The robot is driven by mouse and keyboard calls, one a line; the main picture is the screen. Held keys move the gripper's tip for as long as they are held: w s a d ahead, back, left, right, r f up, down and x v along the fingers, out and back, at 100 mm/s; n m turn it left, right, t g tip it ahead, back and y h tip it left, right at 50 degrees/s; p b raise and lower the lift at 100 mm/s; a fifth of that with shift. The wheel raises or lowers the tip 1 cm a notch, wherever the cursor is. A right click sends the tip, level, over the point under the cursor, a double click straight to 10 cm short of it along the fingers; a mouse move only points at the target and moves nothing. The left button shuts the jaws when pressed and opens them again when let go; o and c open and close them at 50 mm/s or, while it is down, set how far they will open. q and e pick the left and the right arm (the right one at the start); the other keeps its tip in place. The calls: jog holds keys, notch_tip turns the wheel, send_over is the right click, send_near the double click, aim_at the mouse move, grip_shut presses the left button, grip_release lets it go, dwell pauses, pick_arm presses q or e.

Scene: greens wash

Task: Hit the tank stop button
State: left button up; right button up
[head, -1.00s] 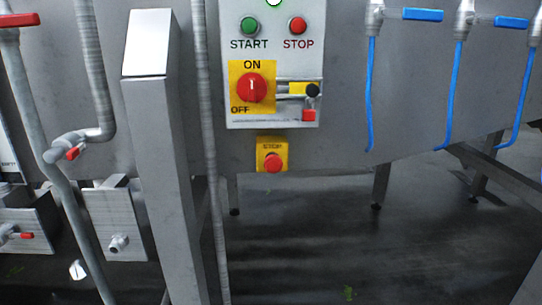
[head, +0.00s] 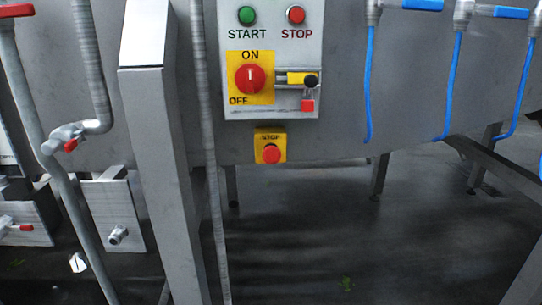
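The control panel (head: 298,45) is a light grey plate on the tank wall (head: 345,135). It carries a green START button (head: 247,15) and a red STOP button (head: 295,14) at the top. Below them is a red rotary ON/OFF switch (head: 250,79) on a yellow plate. Under the panel a separate yellow box labelled STOP has a red mushroom button (head: 271,153). Neither of my grippers shows in the head view, and nothing covers the buttons.
A grey upright post (head: 160,150) and a thin pipe (head: 209,150) stand left of the panel. Blue hoses (head: 369,90) hang at the right from valves with blue handles (head: 423,5). A piece of green leaf (head: 346,283) lies on the dark floor. The space before the panel looks clear.

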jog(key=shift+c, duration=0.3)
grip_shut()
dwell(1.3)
